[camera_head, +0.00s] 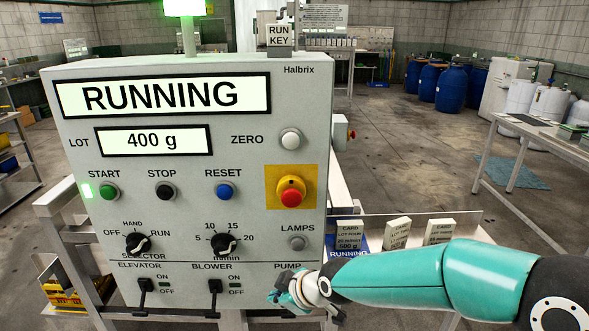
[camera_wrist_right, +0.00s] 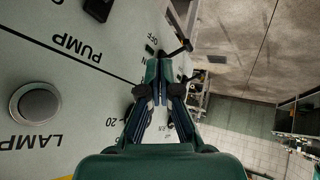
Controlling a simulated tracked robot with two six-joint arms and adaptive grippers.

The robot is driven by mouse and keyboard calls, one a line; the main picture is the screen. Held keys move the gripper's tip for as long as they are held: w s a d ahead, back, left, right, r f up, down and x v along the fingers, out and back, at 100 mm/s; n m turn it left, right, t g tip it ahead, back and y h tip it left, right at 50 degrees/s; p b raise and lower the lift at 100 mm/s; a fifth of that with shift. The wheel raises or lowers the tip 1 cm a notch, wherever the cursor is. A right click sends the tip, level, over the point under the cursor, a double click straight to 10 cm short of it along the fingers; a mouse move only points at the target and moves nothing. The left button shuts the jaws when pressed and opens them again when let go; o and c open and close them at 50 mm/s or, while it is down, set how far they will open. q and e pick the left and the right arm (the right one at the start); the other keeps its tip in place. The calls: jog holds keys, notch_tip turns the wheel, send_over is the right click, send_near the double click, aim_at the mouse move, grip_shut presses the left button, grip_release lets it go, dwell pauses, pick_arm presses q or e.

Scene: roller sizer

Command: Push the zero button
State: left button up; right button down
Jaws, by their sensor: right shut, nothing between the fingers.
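The zero button (camera_head: 291,141) is a round white button at the upper right of the grey control panel (camera_head: 215,75), just right of the word ZERO. It does not show in the right wrist view. My right gripper (camera_head: 284,291) is shut and empty in front of the panel's lower right, well below the zero button. It hides the pump switch in the head view. Its closed fingers also show in the right wrist view (camera_wrist_right: 160,68), beside the panel face. I cannot tell whether they touch the panel. My left gripper is not in view.
A red emergency button (camera_head: 291,192) on a yellow plate and the lamps button (camera_head: 298,242) lie between my right gripper and the zero button. The display (camera_head: 163,95) reads RUNNING, and the lot window (camera_head: 154,141) reads 400 g. Several cards (camera_head: 397,234) stand right of the panel.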

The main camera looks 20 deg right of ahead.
aim_at(294, 148)
jog(key=s+d+r+n+t, duration=0.1)
jog(key=r+n, duration=0.1)
jog(key=r, duration=0.8)
jog(key=s+r+n+t, duration=0.1)
jog(key=r+n+t, duration=0.1)
jog(key=r, duration=0.9)
jog(key=s+d+r+n+t+y, duration=0.1)
jog(key=r+n, duration=0.3)
jog(key=r, duration=0.6)
jog(key=shift+s+d+r, duration=0.35)
jog(key=shift+s, duration=0.1)
jog(key=shift+w+d+p, duration=0.35)
jog(key=shift+w+d, duration=0.05)
jog(key=shift+w, duration=1)
jog(key=shift+w+d+p, duration=0.4)
jog(key=shift+w+d, duration=0.05)
jog(key=shift+w, duration=1)
jog(key=shift+w+d+p, duration=0.35)
jog(key=shift+w+d, duration=0.05)
jog(key=shift+w, duration=1)
jog(key=shift+w, duration=0.1)
jog(key=shift+w+d, duration=0.1)
jog(key=shift+w, duration=0.3)
